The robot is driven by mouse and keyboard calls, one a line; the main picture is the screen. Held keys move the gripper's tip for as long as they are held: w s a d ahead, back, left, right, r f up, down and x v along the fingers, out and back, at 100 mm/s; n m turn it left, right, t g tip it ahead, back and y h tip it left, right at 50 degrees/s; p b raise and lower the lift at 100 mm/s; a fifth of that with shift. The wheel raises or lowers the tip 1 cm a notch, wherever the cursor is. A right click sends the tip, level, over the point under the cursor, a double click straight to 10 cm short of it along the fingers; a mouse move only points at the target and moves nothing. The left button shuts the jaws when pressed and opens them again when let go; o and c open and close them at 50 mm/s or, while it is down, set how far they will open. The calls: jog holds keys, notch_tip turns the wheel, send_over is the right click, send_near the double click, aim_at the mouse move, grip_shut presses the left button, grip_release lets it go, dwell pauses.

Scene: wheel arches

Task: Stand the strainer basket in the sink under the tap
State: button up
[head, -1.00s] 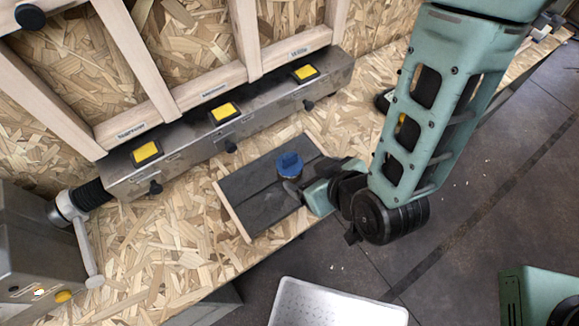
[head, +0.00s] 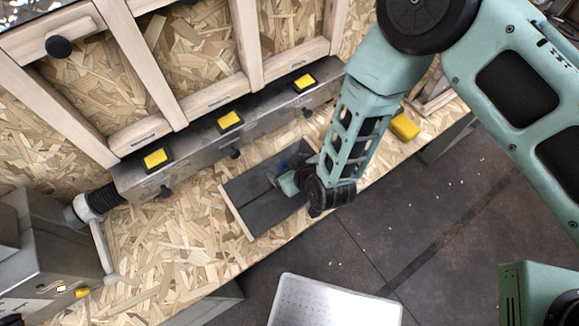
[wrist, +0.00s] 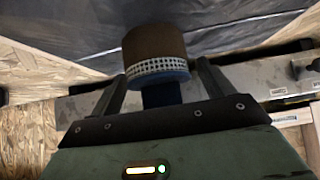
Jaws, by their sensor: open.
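What looks like the strainer basket stands on a dark grey board on the bench. In the head view only its blue part (head: 283,164) shows, mostly hidden by my gripper. In the wrist view the basket (wrist: 154,52) shows a brown body, a pale perforated band and a blue part nearest me. My gripper (head: 285,180) comes in low from the right at the basket. In the wrist view my gripper (wrist: 160,76) is open, with one finger on each side of the basket; I cannot tell whether they touch it. I cannot make out a sink or tap for certain.
The dark board (head: 245,205) has a wooden edge. A long metal box (head: 195,158) with yellow switches runs behind it. A metal unit with a lever (head: 103,245) stands left. A pale tray (head: 335,305) lies below the bench edge. A yellow block (head: 404,126) lies to the right.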

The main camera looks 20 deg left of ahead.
jog(key=shift+w+a+f, duration=0.25)
jog(key=shift+f, duration=0.2)
jog(key=c, duration=1.1)
jog(key=shift+c, duration=0.2)
jog(key=shift+r, duration=0.2)
